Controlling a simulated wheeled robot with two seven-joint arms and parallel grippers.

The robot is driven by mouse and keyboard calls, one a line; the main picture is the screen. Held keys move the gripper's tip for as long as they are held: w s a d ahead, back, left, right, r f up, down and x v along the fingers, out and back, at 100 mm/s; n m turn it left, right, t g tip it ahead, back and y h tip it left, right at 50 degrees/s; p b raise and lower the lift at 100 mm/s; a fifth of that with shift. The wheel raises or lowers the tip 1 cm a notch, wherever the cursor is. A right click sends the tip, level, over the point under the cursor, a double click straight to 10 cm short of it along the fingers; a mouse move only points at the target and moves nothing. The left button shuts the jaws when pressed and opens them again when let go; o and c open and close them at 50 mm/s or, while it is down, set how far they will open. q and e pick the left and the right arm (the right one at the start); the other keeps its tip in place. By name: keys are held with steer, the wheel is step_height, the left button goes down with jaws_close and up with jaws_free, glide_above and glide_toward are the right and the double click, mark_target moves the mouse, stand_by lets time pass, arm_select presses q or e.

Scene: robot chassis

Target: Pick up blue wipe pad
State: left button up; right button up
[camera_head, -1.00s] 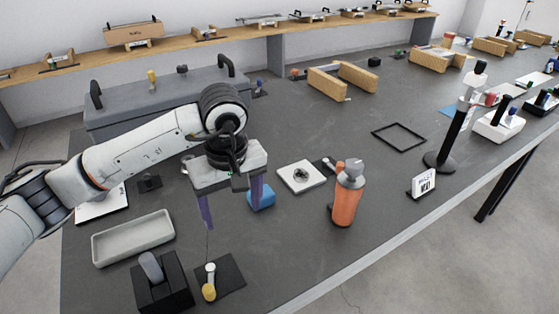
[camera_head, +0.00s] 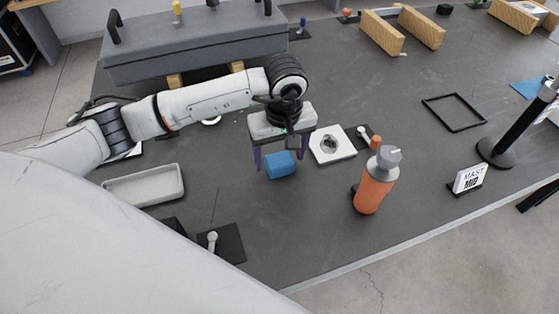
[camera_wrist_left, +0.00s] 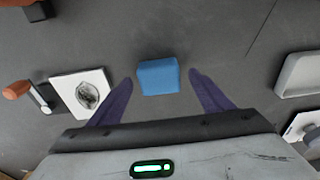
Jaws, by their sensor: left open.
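The blue wipe pad (camera_head: 281,165) is a small blue block on the dark grey table. In the left wrist view the pad (camera_wrist_left: 158,77) lies ahead of the fingertips, roughly midway between them across the picture. My left gripper (camera_head: 278,160) is open, with its purple fingers apart, close to the pad in the head view. In the left wrist view the left gripper (camera_wrist_left: 161,84) has nothing between its fingers but bare table and the pad beyond. I cannot tell the exact height of the fingers above the table. My right gripper is not in view.
A white square plate (camera_head: 333,145) lies just right of the pad. An orange bottle (camera_head: 375,182) stands farther right. A grey tray (camera_head: 144,187) lies to the left. A large grey case (camera_head: 195,45) stands behind the arm. A black square frame (camera_head: 454,112) lies on the right.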

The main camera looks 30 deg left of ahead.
mark_target(279, 159)
arm_select(q)
steer(key=shift+w+f, duration=0.15)
steer(key=shift+f, duration=0.8)
steer(key=shift+c, duration=0.2)
steer(key=c, duration=1.1)
steer(key=shift+r, duration=0.1)
step_height(279, 159, up, 10)
steer(key=shift+a+f+b, duration=0.1)
steer(key=shift+b, duration=0.4)
